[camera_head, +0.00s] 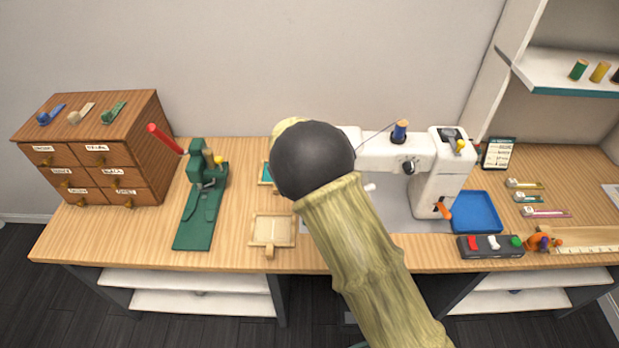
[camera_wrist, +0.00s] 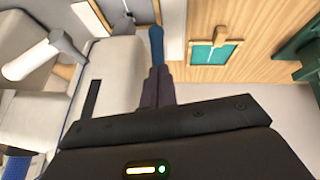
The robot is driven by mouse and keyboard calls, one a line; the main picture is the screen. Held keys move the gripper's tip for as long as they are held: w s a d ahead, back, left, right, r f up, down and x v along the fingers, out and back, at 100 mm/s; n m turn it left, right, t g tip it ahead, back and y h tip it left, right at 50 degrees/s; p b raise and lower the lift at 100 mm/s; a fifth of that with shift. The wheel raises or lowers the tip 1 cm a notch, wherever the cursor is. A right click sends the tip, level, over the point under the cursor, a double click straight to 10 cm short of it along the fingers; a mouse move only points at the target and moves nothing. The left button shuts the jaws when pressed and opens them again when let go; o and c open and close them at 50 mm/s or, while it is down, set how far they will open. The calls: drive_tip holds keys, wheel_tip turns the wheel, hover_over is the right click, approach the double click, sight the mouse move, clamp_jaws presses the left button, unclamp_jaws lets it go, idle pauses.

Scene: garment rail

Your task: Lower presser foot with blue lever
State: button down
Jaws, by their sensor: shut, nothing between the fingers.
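The white sewing machine (camera_head: 438,165) stands on the table. My own arm covers its left end in the head view. The blue lever (camera_wrist: 156,42) shows in the wrist view, at the edge of the machine's pale body (camera_wrist: 118,65). My gripper (camera_wrist: 158,72) is shut and empty, its fingertips right at the near end of the blue lever. I cannot tell whether they touch it. The presser foot cannot be made out in either view. The head view hides the gripper and the blue lever behind my arm.
A green press (camera_head: 203,205) with a red handle and a wooden drawer box (camera_head: 95,150) stand left. A wooden frame (camera_head: 272,230) lies near the front edge. A blue tray (camera_head: 474,212) and a switch box (camera_head: 490,246) are right. A teal-panelled frame (camera_wrist: 212,54) lies beside the machine.

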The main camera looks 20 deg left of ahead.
drive_tip(key=shift+w+d, duration=0.2)
drive_tip(key=shift+d, duration=0.1)
drive_tip(key=shift+s+r, duration=0.25)
drive_tip(key=shift+r, duration=0.2)
drive_tip(key=s+d+r+b, duration=0.2)
drive_tip(key=s+r, duration=0.1)
drive_tip(key=s, duration=0.8)
drive_tip(key=shift+s+r, duration=0.3)
drive_tip(key=shift+r, duration=0.1)
drive_tip(key=shift+w, duration=0.25)
drive_tip(key=shift+s+a, duration=0.1)
drive_tip(key=shift+s, duration=0.05)
